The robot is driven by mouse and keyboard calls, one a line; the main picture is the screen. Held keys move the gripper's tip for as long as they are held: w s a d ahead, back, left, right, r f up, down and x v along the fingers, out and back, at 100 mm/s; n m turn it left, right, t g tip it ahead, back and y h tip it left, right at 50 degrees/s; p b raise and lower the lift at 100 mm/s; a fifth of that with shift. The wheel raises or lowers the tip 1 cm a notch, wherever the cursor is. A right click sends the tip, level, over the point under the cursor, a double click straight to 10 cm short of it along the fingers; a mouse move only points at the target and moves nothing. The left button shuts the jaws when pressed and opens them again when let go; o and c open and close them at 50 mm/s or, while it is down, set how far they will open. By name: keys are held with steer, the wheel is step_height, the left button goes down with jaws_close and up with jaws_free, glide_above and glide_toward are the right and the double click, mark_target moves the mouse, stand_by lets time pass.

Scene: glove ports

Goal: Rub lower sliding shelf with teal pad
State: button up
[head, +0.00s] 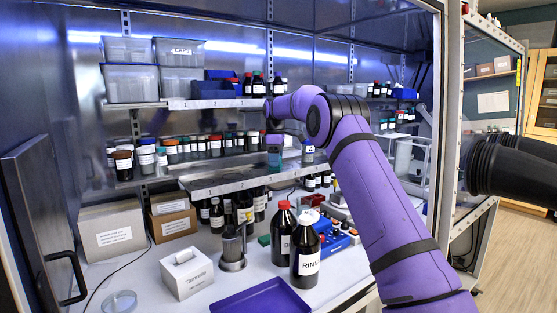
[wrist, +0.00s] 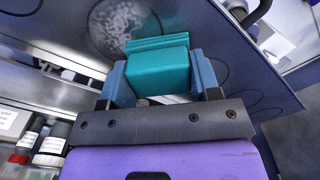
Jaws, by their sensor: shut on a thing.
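The teal pad (wrist: 158,66) is a block held between the two blue fingers of my gripper (wrist: 161,78) in the wrist view. Beyond it is a grey metal surface (wrist: 225,60) with dark ring outlines and a whitish speckled smudge (wrist: 120,24). The pad's far edge overlaps the smudge's lower side in the picture; I cannot tell whether it touches the metal. In the head view the lower sliding shelf (head: 225,182) is a bare metal shelf standing out from the rack. My gripper (head: 275,150) is above its right part, small and partly hidden by my arm.
Bottles line the shelf (head: 165,165) behind. Two dark bottles (head: 305,258), a metal cup holder (head: 232,250), a white box (head: 187,273) and a purple tray (head: 262,298) stand on the bench below. Clear bins (head: 132,84) sit on the upper shelf.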

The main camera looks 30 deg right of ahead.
mark_target(283, 166)
steer(key=shift+w+r, duration=0.1)
steer(key=shift+w, duration=0.25)
steer(key=shift+w+d, duration=0.2)
steer(key=shift+d, duration=1.2)
steer(key=shift+w+d, duration=0.15)
steer(key=shift+d, duration=1.2)
steer(key=shift+w+d, duration=0.15)
steer(key=shift+d, duration=0.8)
steer(key=shift+s+a+f, duration=0.1)
steer(key=shift+s+a, duration=0.05)
steer(key=shift+a, duration=0.8)
steer(key=shift+s+a+f, duration=0.1)
steer(key=shift+s+a, duration=0.05)
steer(key=shift+a, duration=0.8)
steer(key=shift+a, duration=0.1)
steer(key=shift+a, duration=0.2)
steer(key=shift+s+a+r, duration=0.1)
steer(key=shift+s+a, duration=0.05)
steer(key=shift+a, duration=0.65)
steer(key=shift+s+a, duration=0.1)
steer(key=shift+a, duration=0.65)
